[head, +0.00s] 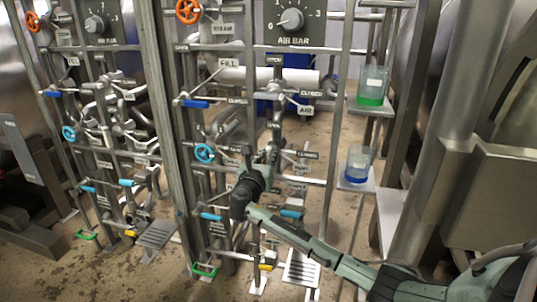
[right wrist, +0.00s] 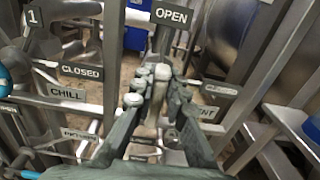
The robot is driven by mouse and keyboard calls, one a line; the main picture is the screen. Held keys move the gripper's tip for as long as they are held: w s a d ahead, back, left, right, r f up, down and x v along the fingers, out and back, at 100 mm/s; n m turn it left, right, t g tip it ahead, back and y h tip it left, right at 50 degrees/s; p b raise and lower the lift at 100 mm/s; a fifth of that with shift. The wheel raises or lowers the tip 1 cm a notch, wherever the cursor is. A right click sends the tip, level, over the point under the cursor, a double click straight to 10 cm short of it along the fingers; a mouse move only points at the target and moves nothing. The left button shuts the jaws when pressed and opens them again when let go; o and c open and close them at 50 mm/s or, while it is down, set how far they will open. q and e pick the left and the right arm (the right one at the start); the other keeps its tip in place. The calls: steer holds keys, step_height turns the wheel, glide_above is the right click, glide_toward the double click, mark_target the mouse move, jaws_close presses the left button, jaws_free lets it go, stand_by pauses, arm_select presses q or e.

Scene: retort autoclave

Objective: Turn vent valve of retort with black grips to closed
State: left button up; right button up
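My right arm comes in from the lower right in the head view, with its right gripper (head: 268,172) among the pipes of the nearer valve panel. In the right wrist view the right gripper (right wrist: 160,75) has its fingers apart, one on each side of a pale upright lever (right wrist: 163,72). I cannot tell whether they touch it. An OPEN plate (right wrist: 171,14) is just beyond the lever's end. A plate reading "ENT" (right wrist: 215,112), partly hidden by a finger, is to the right. No black grip shows clearly. My left gripper is not in view.
A CLOSED plate (right wrist: 81,71) and a CHILL plate (right wrist: 67,92) are at left. In the head view are an AIR BAR dial (head: 290,19), an orange handwheel (head: 188,10), a cyan handwheel (head: 204,153) and blue levers (head: 195,104). Steel pipes crowd the gripper. A shelf (head: 356,181) stands right.

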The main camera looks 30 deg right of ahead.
jaws_close()
